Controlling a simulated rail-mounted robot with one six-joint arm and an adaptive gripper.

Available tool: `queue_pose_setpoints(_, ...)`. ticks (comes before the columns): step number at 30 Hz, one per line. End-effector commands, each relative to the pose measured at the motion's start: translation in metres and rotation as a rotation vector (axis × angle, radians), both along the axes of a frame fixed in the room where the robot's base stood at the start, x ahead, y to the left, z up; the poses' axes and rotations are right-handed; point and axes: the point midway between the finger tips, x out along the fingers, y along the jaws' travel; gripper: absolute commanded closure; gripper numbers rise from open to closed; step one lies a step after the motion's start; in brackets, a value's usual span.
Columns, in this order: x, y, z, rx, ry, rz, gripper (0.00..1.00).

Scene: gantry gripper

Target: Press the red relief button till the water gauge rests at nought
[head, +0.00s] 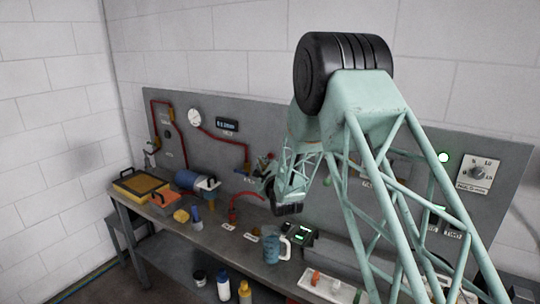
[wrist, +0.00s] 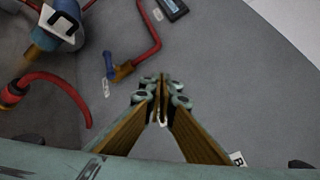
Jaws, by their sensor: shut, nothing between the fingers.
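The round white water gauge (head: 194,117) is on the grey wall panel (head: 165,97), at the end of a red pipe. Its needle is too small to read. My gripper (head: 267,183) is in front of the panel, above the bench. In the wrist view my gripper (wrist: 160,84) is shut and empty, with its fingertips together before bare grey panel. A small white label shows just behind the fingers. I cannot pick out the red relief button in either view; my arm and fingers cover part of the panel.
A red pipe with a blue-handled valve (wrist: 110,58) and a dark display (wrist: 172,8) are near the fingers. A red hose (wrist: 45,78) curves at left.

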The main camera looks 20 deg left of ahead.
Motion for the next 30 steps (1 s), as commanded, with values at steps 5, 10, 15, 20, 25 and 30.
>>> queue_pose_setpoints(5, 0.014, -0.003, -0.001, 0.000, -0.001, -0.001, 1.00)
queue_pose_setpoints(10, 0.023, -0.005, 0.000, 0.001, -0.002, -0.001, 1.00)
queue_pose_setpoints(15, 0.026, -0.006, 0.000, 0.000, -0.002, 0.000, 1.00)
queue_pose_setpoints(20, 0.026, -0.006, 0.001, 0.001, -0.001, 0.000, 1.00)
queue_pose_setpoints(25, 0.026, -0.005, 0.001, 0.001, -0.001, 0.000, 1.00)
queue_pose_setpoints(30, 0.026, -0.005, 0.001, 0.001, -0.001, 0.000, 1.00)
